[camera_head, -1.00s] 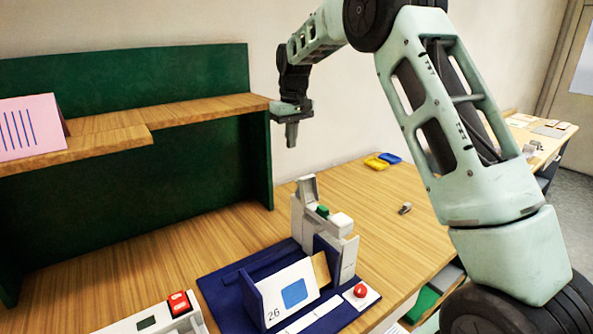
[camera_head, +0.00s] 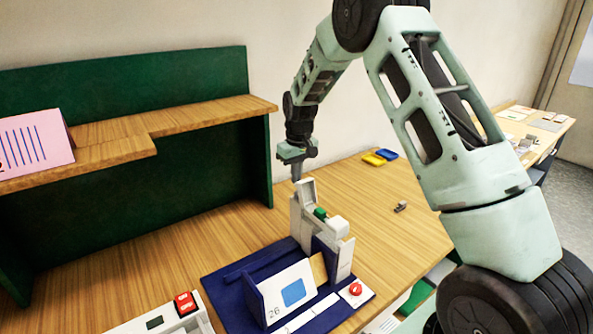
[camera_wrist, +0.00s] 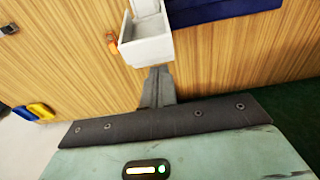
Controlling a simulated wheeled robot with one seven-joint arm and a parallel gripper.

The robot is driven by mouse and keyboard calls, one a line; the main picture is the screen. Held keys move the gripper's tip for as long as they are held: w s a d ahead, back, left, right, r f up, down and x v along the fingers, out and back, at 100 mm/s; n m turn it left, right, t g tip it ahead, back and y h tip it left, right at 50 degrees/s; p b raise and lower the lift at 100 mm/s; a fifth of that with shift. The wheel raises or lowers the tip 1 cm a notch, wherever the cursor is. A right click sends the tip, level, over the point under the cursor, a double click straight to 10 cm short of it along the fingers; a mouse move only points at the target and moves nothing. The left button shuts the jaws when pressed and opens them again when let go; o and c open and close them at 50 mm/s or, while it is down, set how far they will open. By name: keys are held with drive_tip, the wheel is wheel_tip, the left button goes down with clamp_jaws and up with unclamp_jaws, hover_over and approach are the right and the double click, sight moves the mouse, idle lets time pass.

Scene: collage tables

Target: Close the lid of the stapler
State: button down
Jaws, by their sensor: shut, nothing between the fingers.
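The stapler (camera_head: 302,225) appears to be the tall off-white unit at the back of a dark blue base, with a green part (camera_head: 320,213) on top. Its lid (camera_head: 306,191) stands raised at the far end. In the wrist view a white, box-like part of the stapler (camera_wrist: 146,45) is just beyond my fingertips. My gripper (camera_head: 297,178) is shut and empty, pointing down, close behind the top of the raised lid. In the wrist view my gripper (camera_wrist: 158,72) seems to be at the lid's edge; I cannot tell whether they touch.
The blue base (camera_head: 225,287) carries a card marked 26 and a red button (camera_head: 355,289). A green-backed wooden shelf (camera_head: 215,116) stands left. The table behind the stapler is clear.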

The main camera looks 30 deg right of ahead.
drive_tip(key=shift+s+b, duration=0.1)
drive_tip(key=shift+b, duration=0.3)
drive_tip(key=shift+t+b, duration=0.3)
drive_tip(key=shift+s+r+b, duration=0.15)
drive_tip(key=shift+s+b, duration=0.05)
drive_tip(key=shift+b, duration=0.1)
